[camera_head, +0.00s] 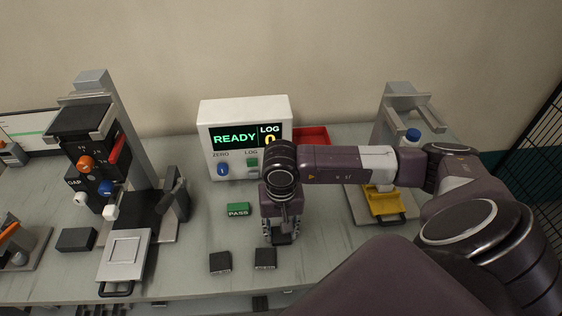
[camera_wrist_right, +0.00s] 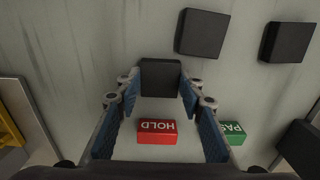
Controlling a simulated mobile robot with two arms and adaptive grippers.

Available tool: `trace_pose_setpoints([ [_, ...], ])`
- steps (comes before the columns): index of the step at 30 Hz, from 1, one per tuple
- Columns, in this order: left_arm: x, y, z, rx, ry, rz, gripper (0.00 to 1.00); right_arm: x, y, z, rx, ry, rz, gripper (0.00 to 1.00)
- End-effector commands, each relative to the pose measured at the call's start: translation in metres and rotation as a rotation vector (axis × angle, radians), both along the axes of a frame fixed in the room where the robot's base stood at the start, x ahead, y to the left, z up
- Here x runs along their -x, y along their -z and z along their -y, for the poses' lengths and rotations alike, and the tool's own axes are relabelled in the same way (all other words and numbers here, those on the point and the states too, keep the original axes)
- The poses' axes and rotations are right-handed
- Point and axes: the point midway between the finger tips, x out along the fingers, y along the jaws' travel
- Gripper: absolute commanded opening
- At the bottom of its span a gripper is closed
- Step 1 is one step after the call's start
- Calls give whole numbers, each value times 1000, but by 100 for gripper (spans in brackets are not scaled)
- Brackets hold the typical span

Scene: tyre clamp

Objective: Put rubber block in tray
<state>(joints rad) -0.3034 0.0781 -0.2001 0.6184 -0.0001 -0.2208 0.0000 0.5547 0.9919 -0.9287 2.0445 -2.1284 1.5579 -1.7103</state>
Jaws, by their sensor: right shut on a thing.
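My right gripper (camera_head: 283,238) points down over the middle of the bench. In the right wrist view its fingers (camera_wrist_right: 160,97) are closed on the sides of a dark rubber block (camera_wrist_right: 160,77); its height above the bench is hard to tell. Two similar dark blocks (camera_head: 220,262) (camera_head: 265,258) lie on the bench in front, and they also show in the wrist view (camera_wrist_right: 203,33) (camera_wrist_right: 288,42). A silver tray-like plate (camera_head: 139,272) with a handle is at the left fixture, and a red open tray (camera_head: 324,136) is behind the console. My left gripper is not in view.
A red HOLD plate (camera_wrist_right: 157,139) lies beyond the fingers, and a green PASS plate (camera_head: 238,209) lies left of the gripper. A READY console (camera_head: 245,105) stands behind. A right-hand fixture (camera_head: 392,110) has a yellow part (camera_head: 385,205). Another dark block (camera_head: 76,239) lies far left.

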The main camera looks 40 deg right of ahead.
Motion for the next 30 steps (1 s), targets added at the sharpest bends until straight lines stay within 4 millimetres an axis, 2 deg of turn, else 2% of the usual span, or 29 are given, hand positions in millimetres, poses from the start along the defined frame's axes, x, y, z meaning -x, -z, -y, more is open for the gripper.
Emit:
trace_pose_setpoints([
  [10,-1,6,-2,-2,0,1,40,-1,4,0,0,0,1,7],
  [11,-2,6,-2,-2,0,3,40,-1,3,0,0,0,1,36],
  [15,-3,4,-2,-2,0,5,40,0,2,0,0,0,1,52],
  [27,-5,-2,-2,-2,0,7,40,0,-3,0,0,1,0,53],
  [30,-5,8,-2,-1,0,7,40,-3,-13,0,0,0,8,53],
])
